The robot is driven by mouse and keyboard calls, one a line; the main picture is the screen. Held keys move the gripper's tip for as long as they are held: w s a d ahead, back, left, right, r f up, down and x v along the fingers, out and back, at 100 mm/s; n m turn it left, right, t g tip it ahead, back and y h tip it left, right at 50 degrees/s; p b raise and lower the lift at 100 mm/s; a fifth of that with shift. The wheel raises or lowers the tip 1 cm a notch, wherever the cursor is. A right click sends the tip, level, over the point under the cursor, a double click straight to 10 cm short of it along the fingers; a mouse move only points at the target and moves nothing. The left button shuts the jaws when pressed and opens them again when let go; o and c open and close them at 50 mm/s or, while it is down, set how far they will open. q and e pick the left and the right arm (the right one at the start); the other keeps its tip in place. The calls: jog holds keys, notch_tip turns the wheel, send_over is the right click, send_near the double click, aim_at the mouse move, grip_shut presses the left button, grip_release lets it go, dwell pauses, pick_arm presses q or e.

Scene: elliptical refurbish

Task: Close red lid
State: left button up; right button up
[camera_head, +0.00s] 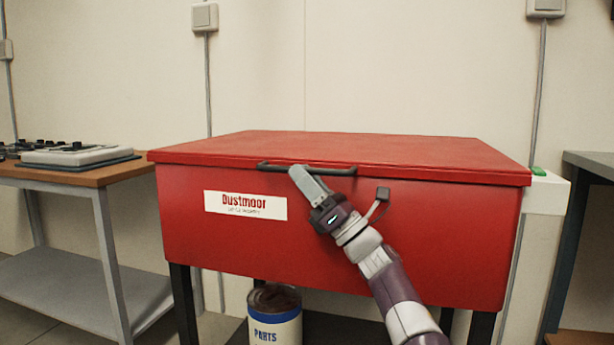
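The red lid (350,146) lies flat over the top of the red box (430,240), with its front edge down along the box's front wall; no gap shows. A dark bar handle (280,167) runs along the lid's front edge. My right gripper (300,172) is at the handle's middle, its pale fingers reaching up to the bar from below. The fingers overlap in this view, so I cannot tell whether they grip the bar or only touch it. My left gripper is out of view.
A wooden-topped table (90,175) with a pale device (78,154) stands at the left. A parts bucket (275,318) sits under the box. Another table (595,165) stands at the right edge. A green button (538,171) is on a white block beside the box.

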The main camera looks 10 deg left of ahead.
jog(key=shift+s+r, duration=0.1)
jog(key=shift+r, duration=0.1)
jog(key=b+v, duration=0.2)
jog(key=v, duration=1)
jog(key=shift+d+f+b, duration=0.25)
jog(key=shift+f+b, duration=0.05)
jog(key=shift+b, duration=0.05)
jog(key=shift+s, duration=0.1)
